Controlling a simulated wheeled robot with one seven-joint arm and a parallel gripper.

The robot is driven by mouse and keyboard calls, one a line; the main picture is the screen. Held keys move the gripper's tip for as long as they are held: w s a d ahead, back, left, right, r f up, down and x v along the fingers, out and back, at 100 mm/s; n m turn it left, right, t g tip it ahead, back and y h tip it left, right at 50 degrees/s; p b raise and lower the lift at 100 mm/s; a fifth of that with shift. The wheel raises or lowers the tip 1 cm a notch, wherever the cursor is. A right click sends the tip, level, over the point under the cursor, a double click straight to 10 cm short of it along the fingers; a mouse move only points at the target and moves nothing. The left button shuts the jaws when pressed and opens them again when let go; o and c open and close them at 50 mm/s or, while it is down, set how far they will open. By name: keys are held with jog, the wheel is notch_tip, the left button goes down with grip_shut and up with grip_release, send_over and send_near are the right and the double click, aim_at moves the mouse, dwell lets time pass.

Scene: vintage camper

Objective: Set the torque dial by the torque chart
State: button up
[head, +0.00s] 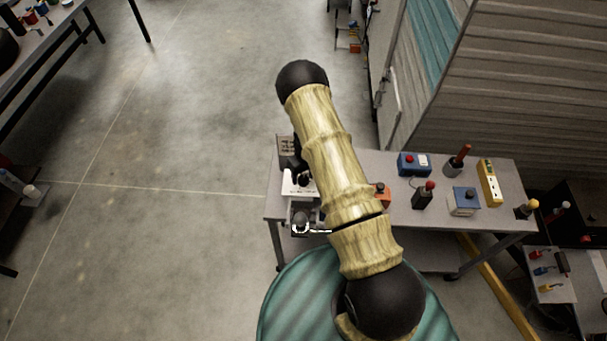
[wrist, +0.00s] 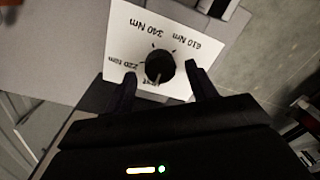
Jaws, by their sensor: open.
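The torque dial (wrist: 160,66) is a round black knob on a white plate (wrist: 122,45) in the wrist view. The plate reads 220 Nm, 340 Nm and 610 Nm, upside down, with a partly covered label nearest my gripper. A pale mark on the knob appears to face that covered label. My gripper (wrist: 161,76) is open, one finger either side of the knob's near side; contact cannot be told. In the head view the white plate (head: 291,187) lies at the left end of the grey bench, partly behind my arm. I cannot make out a torque chart.
The grey bench (head: 400,215) also holds a blue box with a red button (head: 413,164), a red-topped black device (head: 424,195), a blue-topped box (head: 464,201) and a yellow power strip (head: 489,182). Open concrete floor (head: 160,230) lies to the left.

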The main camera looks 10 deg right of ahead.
jog(key=shift+f, duration=0.75)
jog(key=c, duration=1)
